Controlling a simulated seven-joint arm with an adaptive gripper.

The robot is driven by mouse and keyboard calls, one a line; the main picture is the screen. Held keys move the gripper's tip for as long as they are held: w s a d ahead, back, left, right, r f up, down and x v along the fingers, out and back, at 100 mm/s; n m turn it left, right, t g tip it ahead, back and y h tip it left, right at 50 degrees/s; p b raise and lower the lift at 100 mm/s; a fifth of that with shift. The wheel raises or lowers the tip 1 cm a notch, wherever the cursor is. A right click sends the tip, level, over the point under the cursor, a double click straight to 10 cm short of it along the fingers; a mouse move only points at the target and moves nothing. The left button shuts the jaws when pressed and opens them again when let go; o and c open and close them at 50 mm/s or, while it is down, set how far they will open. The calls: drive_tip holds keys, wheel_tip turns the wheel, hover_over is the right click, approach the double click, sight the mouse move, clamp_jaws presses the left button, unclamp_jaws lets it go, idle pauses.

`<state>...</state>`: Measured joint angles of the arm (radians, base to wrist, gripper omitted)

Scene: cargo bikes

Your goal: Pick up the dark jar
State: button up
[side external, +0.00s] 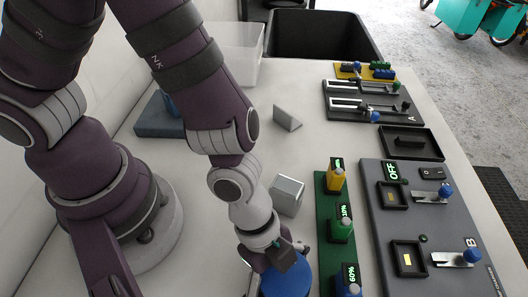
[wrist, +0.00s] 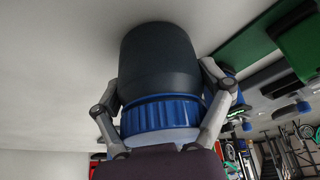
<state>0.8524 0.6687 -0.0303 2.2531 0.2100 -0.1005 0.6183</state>
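The dark jar (wrist: 158,62) has a near-black body and a ribbed blue lid (wrist: 160,115). In the side external view its blue lid (side external: 288,276) shows at the bottom edge, and the body is mostly hidden or cut off. My gripper (wrist: 158,75) has one finger on each side of the jar, reaching past the lid to the body. The fingertips are very close to the jar's sides; whether they press on it is unclear. In the side external view my gripper (side external: 277,258) is at the lid, partly cut off.
A green panel (side external: 335,232) with coloured knobs stands just right of the jar. A grey switch panel (side external: 425,232) lies farther right. A grey block (side external: 287,195) and a small wedge (side external: 287,118) are behind.

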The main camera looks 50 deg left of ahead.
drive_tip(key=c, duration=0.4)
drive_tip(key=shift+c, duration=0.3)
